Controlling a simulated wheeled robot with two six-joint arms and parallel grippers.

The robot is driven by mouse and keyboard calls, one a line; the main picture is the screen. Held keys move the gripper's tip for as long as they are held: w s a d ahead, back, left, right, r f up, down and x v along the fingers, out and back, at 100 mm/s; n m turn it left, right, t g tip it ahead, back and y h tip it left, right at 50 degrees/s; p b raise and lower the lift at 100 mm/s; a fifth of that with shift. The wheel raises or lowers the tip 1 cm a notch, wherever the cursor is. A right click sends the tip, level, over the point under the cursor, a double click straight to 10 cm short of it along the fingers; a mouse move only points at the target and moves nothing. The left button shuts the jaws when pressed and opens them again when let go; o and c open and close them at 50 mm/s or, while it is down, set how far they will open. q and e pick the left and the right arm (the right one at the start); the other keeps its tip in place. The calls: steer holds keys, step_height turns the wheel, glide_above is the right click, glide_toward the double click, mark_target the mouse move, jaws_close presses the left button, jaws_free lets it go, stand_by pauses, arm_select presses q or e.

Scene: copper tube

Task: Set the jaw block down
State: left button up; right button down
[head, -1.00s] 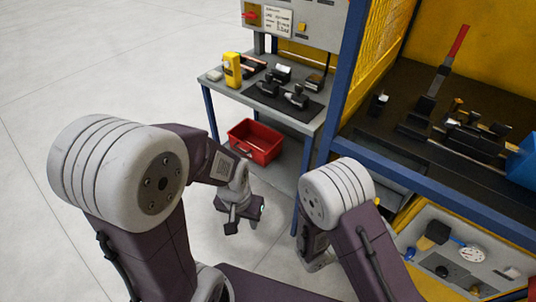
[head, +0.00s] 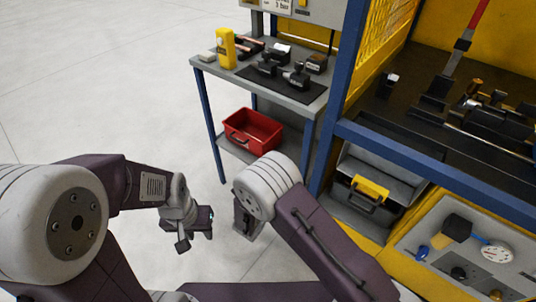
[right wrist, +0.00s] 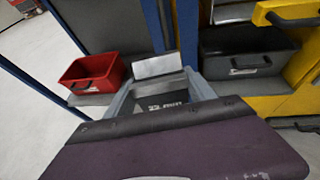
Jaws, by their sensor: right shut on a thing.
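In the right wrist view my right gripper (right wrist: 160,88) is shut on the jaw block (right wrist: 157,66). The block shows as a pale metal plate just beyond the grey fingers; my dark, lettered gripper part and purple housing hide the rest. The block is held in the air, with the stand's lower part and the cabinet beyond it. In the head view my right arm hides that gripper and the block. My left gripper (head: 194,232) hangs over bare floor, its dark fingers apart, and appears empty.
A grey side table (head: 214,70) holds a yellow device (head: 226,48) and several dark tools on a black mat (head: 312,90). A red bin (head: 253,130) sits on its lower shelf. A blue post (head: 330,130) divides it from the dark workbench (head: 400,128). A grey toolbox (head: 366,190) and open drawer (head: 415,238) lie right.

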steer(key=w+a+f+n+y+b, duration=0.1)
steer(key=w+f+b, duration=0.3)
steer(key=b, duration=0.4)
steer(key=w+a+f+y+b, duration=0.1)
steer(key=w+a+f+b, duration=0.3)
steer(key=f+b, duration=0.3)
steer(key=w+a+f+n+t+b, duration=0.1)
steer(key=w+a+f+b, duration=0.2)
steer(key=b, duration=0.7)
step_height(320, 180, down, 3)
steer(key=w, duration=0.2)
steer(key=shift+w+a+f+n+y, duration=0.15)
steer(key=shift+w+a+n+y, duration=0.15)
steer(key=shift+w+y, duration=0.1)
